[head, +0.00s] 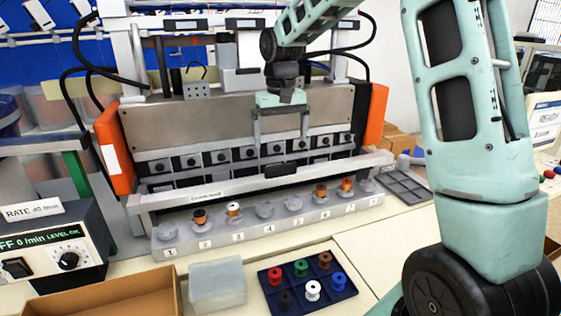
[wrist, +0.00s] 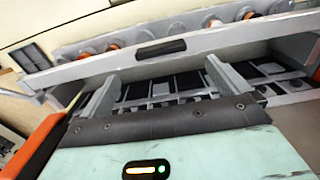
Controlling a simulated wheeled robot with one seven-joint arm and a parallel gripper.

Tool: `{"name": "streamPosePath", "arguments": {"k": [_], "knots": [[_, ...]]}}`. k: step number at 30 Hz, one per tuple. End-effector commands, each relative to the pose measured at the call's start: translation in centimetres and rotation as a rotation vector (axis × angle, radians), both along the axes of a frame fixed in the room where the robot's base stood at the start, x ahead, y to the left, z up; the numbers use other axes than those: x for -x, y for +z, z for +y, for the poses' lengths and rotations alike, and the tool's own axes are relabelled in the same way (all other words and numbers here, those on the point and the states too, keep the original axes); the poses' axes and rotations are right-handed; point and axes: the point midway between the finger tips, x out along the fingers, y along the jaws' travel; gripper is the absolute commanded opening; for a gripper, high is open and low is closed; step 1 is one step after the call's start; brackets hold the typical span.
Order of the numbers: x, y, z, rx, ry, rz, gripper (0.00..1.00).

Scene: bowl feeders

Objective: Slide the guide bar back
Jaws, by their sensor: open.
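The guide bar (head: 255,184) is a long light grey bar across the front of the feeder machine, with a dark handle (head: 281,170) near its middle. In the wrist view the guide bar (wrist: 230,40) crosses the upper part, and its dark handle (wrist: 161,48) lies just beyond my fingertips. My gripper (head: 283,143) is open and empty, its fingers pointing down in front of the machine's row of square blocks. In the wrist view my gripper (wrist: 161,72) has its two fingers wide apart, with the handle centred between their tips and apart from them.
A numbered rack (head: 270,222) with several spools stands in front of the bar. A dark blue tray (head: 323,300) of coloured spools, a translucent grey block (head: 217,285) and a cardboard box (head: 105,302) are nearer. An empty grey tray (head: 404,187) is at right.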

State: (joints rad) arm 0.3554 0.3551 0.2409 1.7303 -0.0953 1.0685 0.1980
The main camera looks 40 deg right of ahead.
Motion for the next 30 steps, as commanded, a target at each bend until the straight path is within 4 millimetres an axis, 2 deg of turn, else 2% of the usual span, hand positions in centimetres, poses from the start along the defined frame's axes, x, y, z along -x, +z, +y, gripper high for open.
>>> {"name": "streamPosePath", "arguments": {"k": [6,12,18,26,27,30], "knots": [[0.1,-4.4,0.0,-0.001,0.001,0.005,1.0],[0.1,-7.4,0.1,-0.001,0.002,0.003,1.0],[0.0,-8.8,0.1,-0.001,0.001,0.001,1.0],[0.0,-9.0,0.1,-0.001,0.001,-0.001,1.0],[0.0,-9.0,0.1,-0.001,0.001,-0.001,0.97],[0.0,-9.0,0.1,-0.001,0.001,-0.001,0.69]]}}
